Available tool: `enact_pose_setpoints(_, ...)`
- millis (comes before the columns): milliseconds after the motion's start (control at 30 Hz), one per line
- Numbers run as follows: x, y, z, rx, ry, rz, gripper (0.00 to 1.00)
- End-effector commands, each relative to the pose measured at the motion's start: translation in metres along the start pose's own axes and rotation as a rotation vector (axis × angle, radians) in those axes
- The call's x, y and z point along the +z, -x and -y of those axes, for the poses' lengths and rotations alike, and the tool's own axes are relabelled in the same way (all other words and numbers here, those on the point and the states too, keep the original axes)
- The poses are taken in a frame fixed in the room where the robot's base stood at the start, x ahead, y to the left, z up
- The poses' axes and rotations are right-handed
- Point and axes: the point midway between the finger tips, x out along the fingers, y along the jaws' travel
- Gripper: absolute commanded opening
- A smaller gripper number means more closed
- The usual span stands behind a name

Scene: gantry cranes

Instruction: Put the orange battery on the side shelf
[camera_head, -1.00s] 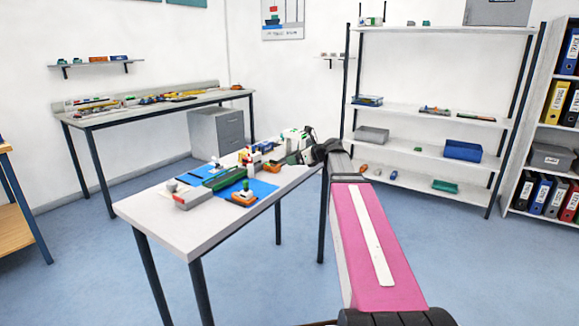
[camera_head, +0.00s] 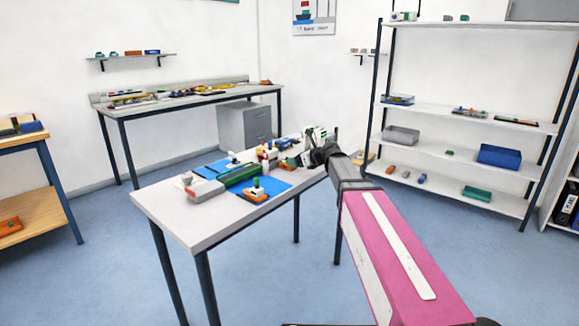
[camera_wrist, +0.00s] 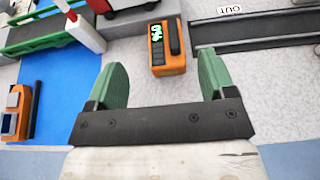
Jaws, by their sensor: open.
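An orange battery (camera_wrist: 168,62), a block with a black grip and a small green-lit display, lies on the grey table top in the wrist view. My gripper (camera_wrist: 164,76) is open, its two green finger pads spread left and right of the battery, with nothing held. The battery shows between and beyond the pads; I cannot tell the height gap. In the head view my gripper is over the right end of the work table (camera_head: 175,205), largely hidden by my arm. A rack of white shelves (camera_head: 455,118) stands at the right; which shelf is the side shelf is unclear.
Left of the battery are a white-and-red post (camera_wrist: 86,36), a green bridge piece (camera_wrist: 40,32), a blue mat (camera_wrist: 62,85) and another orange piece (camera_wrist: 16,110). A dark track (camera_wrist: 255,28) lies at right. A wooden shelf unit (camera_head: 45,215) stands far left.

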Motion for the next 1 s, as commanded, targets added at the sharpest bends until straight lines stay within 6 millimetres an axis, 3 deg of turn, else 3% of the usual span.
enact_pose_setpoints(267, 0.000, -0.021, 0.003, -0.001, 0.000, 0.001, 0.77)
enact_pose_setpoints(600, -0.001, -0.064, 0.007, 0.000, 0.000, 0.000, 0.77)
enact_pose_setpoints(833, -0.002, -0.065, 0.006, -0.001, 0.000, 0.001, 0.77)
enact_pose_setpoints(867, -0.002, -0.065, 0.006, -0.001, 0.000, 0.001, 0.70)
enact_pose_setpoints(1000, -0.002, -0.065, 0.006, -0.001, 0.000, 0.001, 0.24)
